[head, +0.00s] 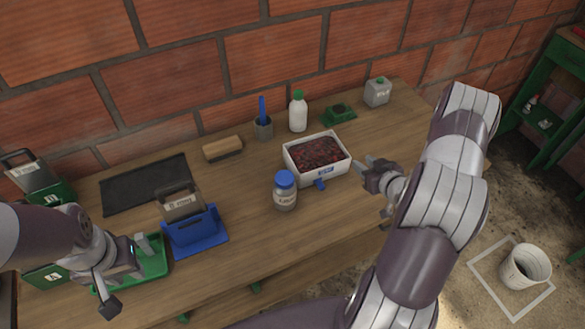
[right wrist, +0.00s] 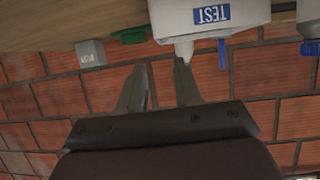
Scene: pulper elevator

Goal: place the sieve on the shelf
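A grey plate with a handle and a size label, which looks like a sieve (head: 182,203), stands upright in a blue holder (head: 199,234) at the left-centre of the bench. A similar handled plate (head: 32,174) stands in a green holder (head: 50,194) at the far left. My left gripper (head: 127,276) is open and empty over a green tray (head: 156,262), left of the blue holder. My right gripper (head: 373,186) is open and empty at the right side of the white TEST box (head: 318,170). In the right wrist view the fingers (right wrist: 158,85) are apart below that box (right wrist: 208,14).
A green shelf unit (head: 550,125) stands at the far right, beyond the bench. A blue-capped jar (head: 285,190), white bottle (head: 298,112), brush (head: 222,148), black mat (head: 145,184) and grey canister (head: 377,92) are on the bench. A bucket (head: 525,267) stands on the floor.

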